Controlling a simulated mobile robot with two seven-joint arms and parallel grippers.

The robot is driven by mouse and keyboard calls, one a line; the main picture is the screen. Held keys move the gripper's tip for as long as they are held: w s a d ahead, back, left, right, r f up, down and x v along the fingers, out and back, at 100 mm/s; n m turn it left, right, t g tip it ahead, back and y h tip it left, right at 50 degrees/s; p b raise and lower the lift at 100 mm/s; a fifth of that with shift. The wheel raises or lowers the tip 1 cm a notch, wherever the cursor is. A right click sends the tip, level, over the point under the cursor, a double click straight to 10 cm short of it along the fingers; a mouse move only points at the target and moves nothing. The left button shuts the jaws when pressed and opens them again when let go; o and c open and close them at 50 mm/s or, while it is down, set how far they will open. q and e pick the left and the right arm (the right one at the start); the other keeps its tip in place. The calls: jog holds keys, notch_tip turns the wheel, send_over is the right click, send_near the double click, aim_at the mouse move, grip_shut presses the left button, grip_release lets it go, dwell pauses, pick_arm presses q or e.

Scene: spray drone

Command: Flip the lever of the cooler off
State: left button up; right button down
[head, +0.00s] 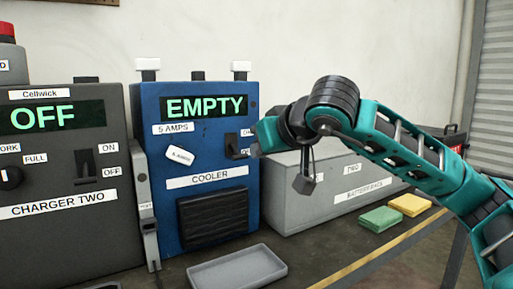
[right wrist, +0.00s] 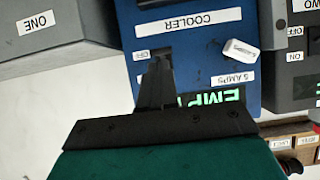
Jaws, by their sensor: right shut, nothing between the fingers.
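The cooler (head: 192,205) is a blue box with a green EMPTY display (head: 206,107), and it shows upside down in the right wrist view (right wrist: 200,55). Its dark lever (head: 233,147) is on the right of the front, between the ON and OFF labels. The handle appears low, near the OFF label, partly hidden by my gripper. My right gripper (head: 256,149) is shut and empty, just right of the lever. In the right wrist view its fingers (right wrist: 157,66) overlap the lever area beside the OFF label (right wrist: 142,55); contact cannot be told. My left gripper is not in view.
The grey charger two (head: 65,235), display OFF, stands left of the cooler. A grey battery box (head: 300,215) stands to the right. A grey tray (head: 238,270), a green pad (head: 381,218) and a yellow pad (head: 410,204) lie on the bench in front.

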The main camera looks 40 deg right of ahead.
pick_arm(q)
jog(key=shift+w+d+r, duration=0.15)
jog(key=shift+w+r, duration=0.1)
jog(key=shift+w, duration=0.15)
pick_arm(e)
jog(key=s+r, duration=0.1)
jog(key=s, duration=0.7)
jog(key=shift+s+a+r, duration=0.15)
jog(key=shift+s+a, duration=0.1)
jog(key=shift+a, duration=0.15)
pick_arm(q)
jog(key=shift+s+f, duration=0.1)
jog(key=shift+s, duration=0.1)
